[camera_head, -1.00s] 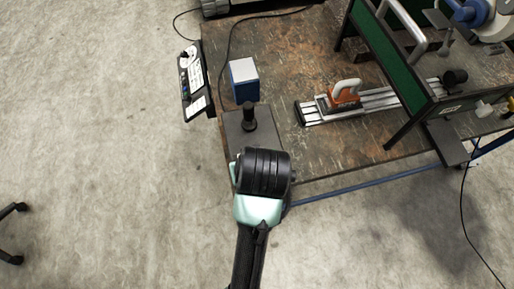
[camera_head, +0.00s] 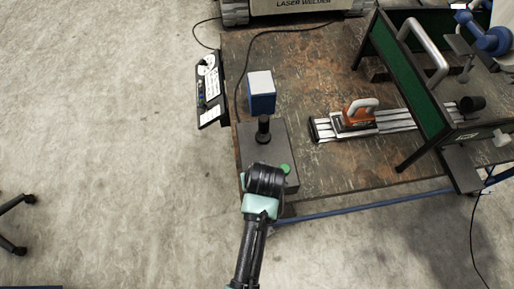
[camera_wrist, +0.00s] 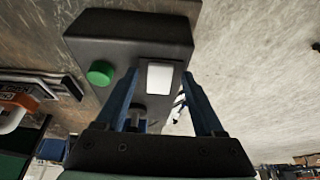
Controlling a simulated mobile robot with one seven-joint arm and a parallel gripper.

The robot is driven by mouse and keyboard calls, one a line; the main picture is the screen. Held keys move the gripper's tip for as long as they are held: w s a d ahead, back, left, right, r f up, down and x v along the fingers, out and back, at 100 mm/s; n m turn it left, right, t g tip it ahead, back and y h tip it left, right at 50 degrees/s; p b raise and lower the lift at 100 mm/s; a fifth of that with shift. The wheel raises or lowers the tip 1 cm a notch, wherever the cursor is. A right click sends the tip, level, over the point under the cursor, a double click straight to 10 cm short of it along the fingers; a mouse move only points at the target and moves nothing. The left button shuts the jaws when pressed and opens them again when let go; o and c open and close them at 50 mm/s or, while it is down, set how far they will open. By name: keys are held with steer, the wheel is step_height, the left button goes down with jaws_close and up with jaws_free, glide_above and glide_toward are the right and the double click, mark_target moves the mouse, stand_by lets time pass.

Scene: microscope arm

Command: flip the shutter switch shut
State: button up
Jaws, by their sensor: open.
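A dark control box (camera_head: 281,156) sits at the table's front left corner, with a green button (camera_head: 285,169) and an upright black stick (camera_head: 263,130). The wrist view shows the box (camera_wrist: 130,32), its green button (camera_wrist: 101,73) and a white rectangular piece (camera_wrist: 160,77), which looks like the switch. I cannot tell which way it is set. My gripper (camera_wrist: 160,76) is open, its two blue fingers either side of the white piece as seen from the wrist. I cannot tell whether they touch it. In the head view my wrist hides the fingers and this part of the box.
A blue box with a white top (camera_head: 261,92) stands behind the stick. A control panel (camera_head: 210,91) is at the table's left edge.

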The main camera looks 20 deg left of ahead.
jaws_close()
steer(key=shift+w+a+r+g+h+p, duration=0.15)
steer(key=shift+r+g+h+p, duration=0.2)
steer(key=shift+p, duration=0.4)
steer(key=shift+w+r+g+p, duration=0.1)
steer(key=shift+g+p, duration=0.25)
steer(key=shift+p, duration=0.1)
steer(key=shift+w+a+g+h, duration=0.15)
steer(key=shift+g+h, duration=0.35)
steer(key=shift+g, duration=0.1)
steer(key=shift+w+a+g+h, duration=0.1)
steer(key=shift+w+g+h, duration=0.05)
steer(key=shift+g+h, duration=0.4)
jaws_free()
steer(key=shift+p, duration=0.3)
